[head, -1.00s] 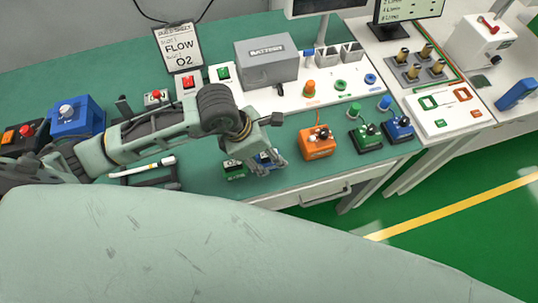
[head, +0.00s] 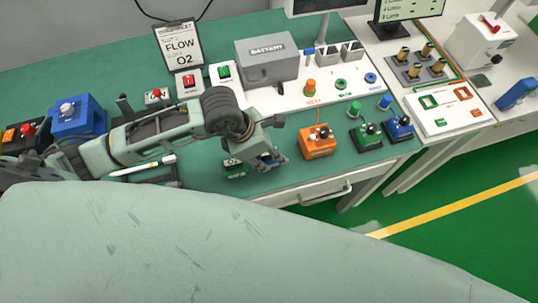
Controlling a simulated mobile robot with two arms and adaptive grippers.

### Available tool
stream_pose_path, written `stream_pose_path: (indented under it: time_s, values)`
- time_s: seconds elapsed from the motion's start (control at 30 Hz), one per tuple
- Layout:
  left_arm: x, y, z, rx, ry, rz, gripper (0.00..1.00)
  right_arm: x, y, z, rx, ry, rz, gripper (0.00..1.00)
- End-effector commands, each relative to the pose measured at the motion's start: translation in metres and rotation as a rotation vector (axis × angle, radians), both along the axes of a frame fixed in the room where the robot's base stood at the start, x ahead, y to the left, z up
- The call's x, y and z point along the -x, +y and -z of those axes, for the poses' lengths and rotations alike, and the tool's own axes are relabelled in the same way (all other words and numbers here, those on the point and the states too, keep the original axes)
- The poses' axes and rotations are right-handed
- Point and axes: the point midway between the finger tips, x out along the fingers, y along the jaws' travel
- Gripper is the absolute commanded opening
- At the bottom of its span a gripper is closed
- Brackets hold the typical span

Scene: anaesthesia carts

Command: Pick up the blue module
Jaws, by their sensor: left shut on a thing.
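My left gripper (head: 267,161) reaches in from the left and points down near the front edge of the green table. It is shut on a small blue module (head: 266,156), mostly hidden by the fingers. I cannot tell whether the module is clear of the table. My right gripper is not in view.
An orange box (head: 317,144), a green box (head: 366,137) and a blue box (head: 399,127) stand to the right of the gripper. A grey battery box (head: 267,59) is behind. A larger blue box (head: 78,117) stands far left.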

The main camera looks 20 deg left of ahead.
Motion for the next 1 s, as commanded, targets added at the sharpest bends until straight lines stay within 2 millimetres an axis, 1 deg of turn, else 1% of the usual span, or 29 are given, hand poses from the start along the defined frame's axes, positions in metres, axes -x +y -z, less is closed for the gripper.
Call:
stream_pose_path:
  time_s: [0.17,0.27,0.37,0.43,0.5,0.7,0.83,1.0]
  values:
    - [-0.001,0.000,-0.005,0.001,-0.003,-0.001,0.10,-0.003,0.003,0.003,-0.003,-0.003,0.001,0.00]
    - [-0.001,0.000,-0.013,0.002,-0.004,0.001,0.10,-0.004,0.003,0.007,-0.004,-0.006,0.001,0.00]
    - [-0.002,0.000,-0.027,0.002,-0.007,0.001,0.10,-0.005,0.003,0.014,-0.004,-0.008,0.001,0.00]
    - [-0.002,0.000,-0.041,0.002,-0.010,0.002,0.10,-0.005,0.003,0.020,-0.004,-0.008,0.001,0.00]
    - [0.002,-0.020,-0.049,0.009,-0.007,0.007,0.10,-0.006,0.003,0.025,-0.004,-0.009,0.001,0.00]
    - [0.010,-0.065,-0.078,0.008,-0.008,0.008,0.10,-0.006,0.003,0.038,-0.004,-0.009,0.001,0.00]
    - [0.015,-0.089,-0.092,0.006,-0.007,0.006,0.10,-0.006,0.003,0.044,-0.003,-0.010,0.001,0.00]
    - [0.018,-0.107,-0.105,0.003,-0.003,0.002,0.10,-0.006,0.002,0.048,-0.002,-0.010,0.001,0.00]
